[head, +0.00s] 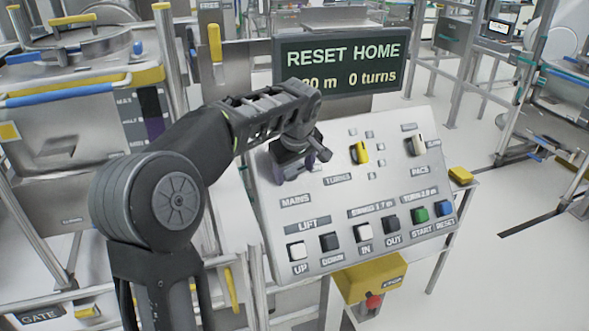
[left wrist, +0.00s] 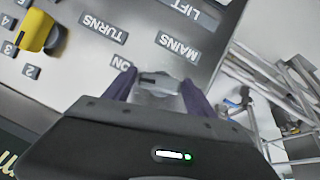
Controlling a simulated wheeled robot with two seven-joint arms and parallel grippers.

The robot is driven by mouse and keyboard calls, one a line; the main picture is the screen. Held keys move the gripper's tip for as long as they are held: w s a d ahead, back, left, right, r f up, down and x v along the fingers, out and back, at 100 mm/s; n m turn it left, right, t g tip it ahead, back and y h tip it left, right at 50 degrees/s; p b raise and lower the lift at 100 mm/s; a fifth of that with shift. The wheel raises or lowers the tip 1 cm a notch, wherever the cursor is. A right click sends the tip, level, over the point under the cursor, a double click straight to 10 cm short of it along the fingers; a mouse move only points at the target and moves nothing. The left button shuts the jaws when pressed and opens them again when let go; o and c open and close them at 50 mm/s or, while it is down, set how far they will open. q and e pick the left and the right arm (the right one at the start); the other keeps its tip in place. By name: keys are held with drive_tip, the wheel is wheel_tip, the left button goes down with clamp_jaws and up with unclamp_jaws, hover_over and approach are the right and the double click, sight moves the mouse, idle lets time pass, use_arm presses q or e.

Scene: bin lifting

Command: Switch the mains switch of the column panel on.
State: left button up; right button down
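The column panel (head: 330,215) is a sloped grey board with labelled buttons and knobs. Its MAINS label (head: 295,200) is at the left, below my left gripper (head: 296,170). The gripper hides the mains switch in the head view. In the left wrist view the mains switch (left wrist: 160,82) is a pale grey knob near the ON label (left wrist: 120,63). My left gripper's two purple fingers (left wrist: 158,92) stand apart, one on each side of the knob. I cannot tell whether they touch it. My right gripper is in neither view.
A yellow TURNS knob (head: 360,152) and a pale PACE knob (head: 415,145) are to the right. LIFT buttons (head: 328,242) and others line the lower edge. A display (head: 340,66) reading RESET HOME stands behind. A yellow stop box (head: 370,281) hangs below.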

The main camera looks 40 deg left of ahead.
use_arm(q)
drive_tip(key=c, duration=1)
drive_tip(key=shift+w+d+r+m+p, duration=0.1)
drive_tip(key=shift+r+m+p, duration=0.25)
drive_tip(key=shift+p, duration=0.3)
drive_tip(key=shift+f+m+g+y+p, duration=0.15)
drive_tip(key=shift+m+g+y+p, duration=0.2)
drive_tip(key=shift+m, duration=0.2)
drive_tip(key=shift+f+m+g, duration=0.1)
drive_tip(key=shift+m+g, duration=0.15)
drive_tip(key=shift+m, duration=0.05)
drive_tip(key=shift+f, duration=0.1)
drive_tip(key=o, duration=1.3)
drive_tip(key=shift+o, duration=0.2)
drive_tip(key=b+v, duration=0.1)
drive_tip(key=v, duration=0.6)
drive_tip(key=shift+r, duration=0.35)
